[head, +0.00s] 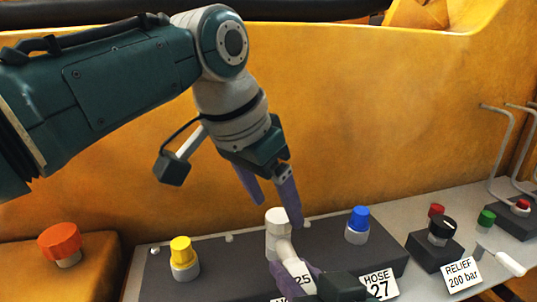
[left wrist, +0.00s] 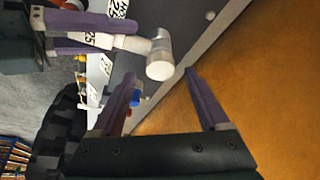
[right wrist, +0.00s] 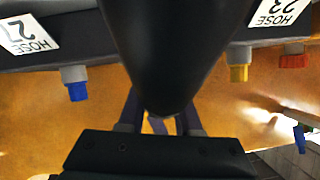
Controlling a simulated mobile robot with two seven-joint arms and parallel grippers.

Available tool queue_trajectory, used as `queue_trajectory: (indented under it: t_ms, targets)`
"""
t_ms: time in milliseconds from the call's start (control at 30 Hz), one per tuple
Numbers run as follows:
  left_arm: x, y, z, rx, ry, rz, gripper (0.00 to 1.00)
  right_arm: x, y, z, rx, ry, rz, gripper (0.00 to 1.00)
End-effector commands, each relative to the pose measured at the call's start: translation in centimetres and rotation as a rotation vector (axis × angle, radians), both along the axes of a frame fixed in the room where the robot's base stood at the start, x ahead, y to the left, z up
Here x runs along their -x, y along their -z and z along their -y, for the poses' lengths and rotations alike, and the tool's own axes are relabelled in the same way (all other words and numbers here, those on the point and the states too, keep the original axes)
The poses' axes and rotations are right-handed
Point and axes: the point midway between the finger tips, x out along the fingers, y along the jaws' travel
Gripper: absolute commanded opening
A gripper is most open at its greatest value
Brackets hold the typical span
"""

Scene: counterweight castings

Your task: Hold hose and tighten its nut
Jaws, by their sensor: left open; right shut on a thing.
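A whitish elbow fitting with a round nut (head: 277,240) stands in the row of ports on the dark block. It also shows in the left wrist view (left wrist: 160,66). My left gripper (head: 278,210) is open, its purple fingers just above the nut and apart from it. My right gripper (head: 288,270) is shut on the hose end below the fitting, beside a "25" label (left wrist: 88,38). The black hose (right wrist: 160,45) fills the middle of the right wrist view and hides most of that grip. I cannot tell how far the nut is threaded.
Yellow (head: 181,251) and blue (head: 358,219) capped ports flank the fitting. A "HOSE 27" label (head: 379,284) is at the front. A black knob (head: 441,229) and "RELIEF 200 bar" label (head: 461,275) lie right. An orange knob (head: 60,242) is left. A yellow wall (head: 350,110) rises close behind.

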Motion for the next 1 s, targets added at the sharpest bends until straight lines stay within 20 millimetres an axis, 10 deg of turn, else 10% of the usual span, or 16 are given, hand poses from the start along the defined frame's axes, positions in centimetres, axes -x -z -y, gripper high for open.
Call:
queue_trajectory:
  t_ms: [433, 967, 1000]
  targets:
    - [2.4, -7.9, -2.3, -0.001, 0.0, 0.004, 0.78, -0.1, -0.1, 0.0, -0.001, 0.001, 0.003, 0.0]
    - [2.9, -9.2, -2.6, -0.002, 0.0, -0.001, 0.78, -0.1, -0.1, 0.0, -0.001, 0.001, 0.003, 0.0]
    - [2.9, -9.2, -2.6, -0.002, 0.0, -0.001, 0.78, -0.1, -0.1, 0.0, -0.001, 0.001, 0.003, 0.35]
